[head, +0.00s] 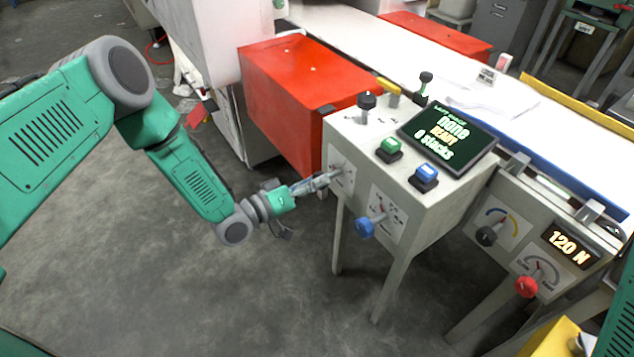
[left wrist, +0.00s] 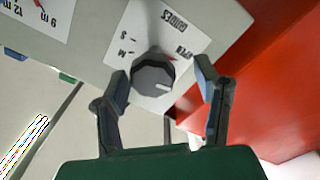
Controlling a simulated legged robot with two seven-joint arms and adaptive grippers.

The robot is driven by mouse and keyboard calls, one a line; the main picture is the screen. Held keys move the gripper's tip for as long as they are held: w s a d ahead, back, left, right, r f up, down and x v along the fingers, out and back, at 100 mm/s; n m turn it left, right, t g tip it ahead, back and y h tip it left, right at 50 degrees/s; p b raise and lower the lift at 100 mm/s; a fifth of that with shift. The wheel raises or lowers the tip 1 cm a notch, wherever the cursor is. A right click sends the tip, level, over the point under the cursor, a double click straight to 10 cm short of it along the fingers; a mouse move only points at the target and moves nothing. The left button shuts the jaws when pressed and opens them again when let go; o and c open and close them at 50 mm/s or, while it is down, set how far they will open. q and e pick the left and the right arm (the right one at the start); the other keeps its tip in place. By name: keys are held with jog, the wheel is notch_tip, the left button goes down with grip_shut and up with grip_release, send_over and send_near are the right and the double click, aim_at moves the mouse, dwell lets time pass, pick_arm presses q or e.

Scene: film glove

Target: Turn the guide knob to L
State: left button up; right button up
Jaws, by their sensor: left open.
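The guide knob (left wrist: 152,74) is dark grey and faceted, with a white mark at its lower right in the left wrist view. It sits on a white plate (left wrist: 158,30) lettered GUIDES, with S, M and OPEN showing upside down; I see no L. My left gripper (left wrist: 161,76) is open, one finger on each side of the knob in the picture, with gaps at both sides. In the head view my left gripper (head: 326,180) is at the left face of the grey control box (head: 400,236), over the guide plate (head: 343,168), and hides the knob.
A blue knob (head: 365,228) is on the box's front face. Green (head: 390,147) and blue (head: 425,174) buttons and a screen (head: 448,135) are on top. A red box (head: 300,90) stands close behind. The floor left of the box is open.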

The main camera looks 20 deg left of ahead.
pick_arm(q)
jog(key=shift+w+d, duration=0.2)
jog(key=shift+d, duration=0.2)
jog(key=shift+d+r, duration=0.1)
jog(key=shift+d, duration=0.3)
jog(key=shift+a, duration=0.2)
jog(key=c, duration=1.1)
jog(key=shift+a, duration=0.15)
jog(key=shift+c, duration=0.5)
pick_arm(e)
jog(key=shift+d+f, duration=0.2)
jog(key=shift+d, duration=0.15)
